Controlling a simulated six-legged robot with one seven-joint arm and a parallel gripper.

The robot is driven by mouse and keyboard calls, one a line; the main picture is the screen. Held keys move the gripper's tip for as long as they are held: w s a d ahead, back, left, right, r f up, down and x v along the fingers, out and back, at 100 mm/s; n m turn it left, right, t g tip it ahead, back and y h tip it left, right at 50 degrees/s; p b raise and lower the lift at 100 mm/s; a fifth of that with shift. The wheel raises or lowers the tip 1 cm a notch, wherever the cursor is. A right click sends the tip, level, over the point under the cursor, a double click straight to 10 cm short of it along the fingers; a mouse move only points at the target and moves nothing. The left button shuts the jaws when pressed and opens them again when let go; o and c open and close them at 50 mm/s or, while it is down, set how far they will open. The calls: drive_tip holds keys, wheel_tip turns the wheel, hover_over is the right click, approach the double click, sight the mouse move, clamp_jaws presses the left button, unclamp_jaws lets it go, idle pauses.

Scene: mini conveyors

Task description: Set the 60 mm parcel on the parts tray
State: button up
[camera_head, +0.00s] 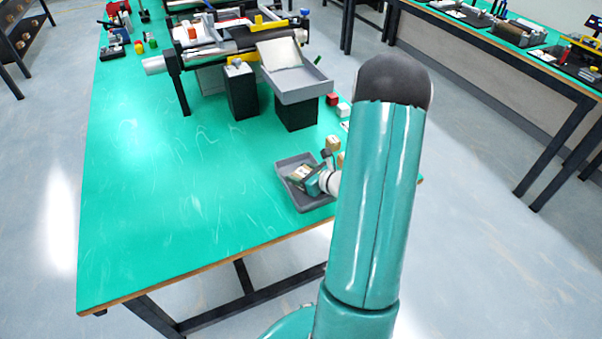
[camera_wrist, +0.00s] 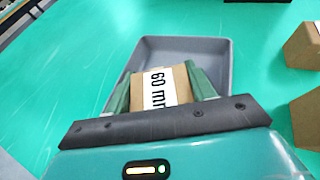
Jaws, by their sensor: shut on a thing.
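The grey parts tray (camera_wrist: 185,45) lies under and behind the parcel in the wrist view. In the head view the tray (camera_head: 297,203) sits near the table's front edge, with my gripper (camera_head: 305,177) and the parcel (camera_head: 303,174) over its inside. Whether the parcel touches the tray floor cannot be told.
Two brown boxes (camera_wrist: 304,45) (camera_wrist: 308,120) stand to the right of the tray. A mini conveyor (camera_head: 225,45) with a tilted chute and grey bin (camera_head: 300,87) stands at the back. The green table (camera_head: 170,200) is clear on the left.

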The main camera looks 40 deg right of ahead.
drive_tip(key=shift+f, duration=0.1)
drive_tip(key=o, duration=0.7)
